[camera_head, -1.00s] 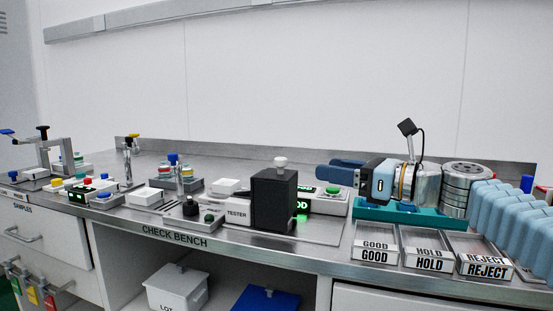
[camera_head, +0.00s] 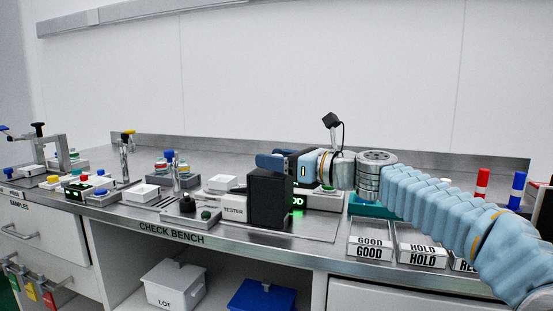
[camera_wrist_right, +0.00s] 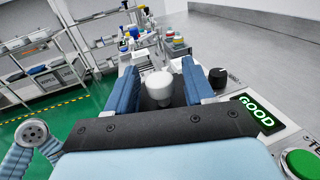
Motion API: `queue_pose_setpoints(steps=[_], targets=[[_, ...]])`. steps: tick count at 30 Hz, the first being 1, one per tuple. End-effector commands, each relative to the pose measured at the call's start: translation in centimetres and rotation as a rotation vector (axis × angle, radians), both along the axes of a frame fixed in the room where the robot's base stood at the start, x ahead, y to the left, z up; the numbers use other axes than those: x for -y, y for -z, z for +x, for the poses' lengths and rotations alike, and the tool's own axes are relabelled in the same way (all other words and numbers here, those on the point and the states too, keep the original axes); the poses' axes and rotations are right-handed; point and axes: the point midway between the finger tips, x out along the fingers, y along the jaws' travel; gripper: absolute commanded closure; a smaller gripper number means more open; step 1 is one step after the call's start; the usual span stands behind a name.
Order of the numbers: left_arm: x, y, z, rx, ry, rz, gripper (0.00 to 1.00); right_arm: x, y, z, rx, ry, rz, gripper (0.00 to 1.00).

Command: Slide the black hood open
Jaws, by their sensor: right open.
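The black hood (camera_head: 270,200) stands upright as a dark box on the tester (camera_head: 233,211). It covers part of the green lit display (camera_head: 298,201). My right gripper (camera_head: 268,161) is at the top of the hood, pointing left, and hides the hood's knob in the head view. In the right wrist view the white knob (camera_wrist_right: 158,86) sits between the two open blue fingers of this gripper (camera_wrist_right: 160,72). A gap shows on each side of the knob. My left gripper is in neither view.
GOOD (camera_head: 369,247) and HOLD (camera_head: 421,250) trays stand at the front right, with a third tray partly behind my arm. Bottles and small fixtures fill the bench to the left. A green button (camera_wrist_right: 302,162) is close to the right gripper.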

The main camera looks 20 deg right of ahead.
Motion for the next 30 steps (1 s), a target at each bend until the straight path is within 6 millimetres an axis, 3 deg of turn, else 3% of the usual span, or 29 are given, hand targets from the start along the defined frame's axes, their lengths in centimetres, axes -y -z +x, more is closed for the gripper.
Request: queue_pose_setpoints(steps=[1, 11, 20, 30], targets=[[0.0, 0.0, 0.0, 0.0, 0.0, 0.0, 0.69, 0.0, 0.0, 0.0, 0.0, 0.0, 0.0, 0.52], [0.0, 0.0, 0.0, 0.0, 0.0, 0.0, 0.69, 0.0, 0.0, 0.0, 0.001, 0.0, 0.001, 1.0], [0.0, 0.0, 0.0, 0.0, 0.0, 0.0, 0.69, 0.9, -0.2, -0.5, 0.002, 0.003, 0.001, 1.0], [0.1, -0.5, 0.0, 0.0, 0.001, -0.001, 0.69, 7.4, -0.3, -4.9, 0.003, 0.005, 0.001, 1.0]])
